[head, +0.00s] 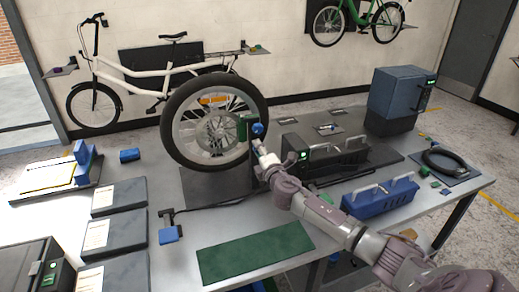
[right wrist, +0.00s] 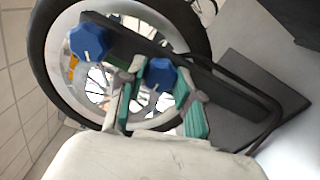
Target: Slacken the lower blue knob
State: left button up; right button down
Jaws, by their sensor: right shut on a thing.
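A bicycle wheel (head: 178,112) stands upright in a black stand on the workbench. Two blue knobs sit on the stand's post. The upper blue knob (head: 257,130) shows just above my right gripper (head: 263,160) and also in the right wrist view (right wrist: 89,42), free of the fingers. The lower blue knob (right wrist: 160,74) is the one nearer the stand's base. My right gripper (right wrist: 161,92) is shut on it, with green-padded fingers on either side. In the head view the gripper hides this knob. My left gripper is not in view.
A black toolbox (head: 335,158) stands close right of my right gripper, with a blue tote (head: 380,198) in front. A green mat (head: 254,250) lies at the bench front. Black boxes (head: 115,232) line the left. A blue cabinet (head: 396,98) stands at the back right.

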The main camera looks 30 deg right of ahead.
jog(key=shift+f+n+p, duration=0.1)
jog(key=shift+n+p, duration=0.9)
jog(key=shift+n, duration=3.2)
jog(key=c, duration=0.8)
grip_release()
jog(key=shift+o, duration=0.2)
jog(key=v, duration=1.2)
jog(key=shift+f, duration=0.1)
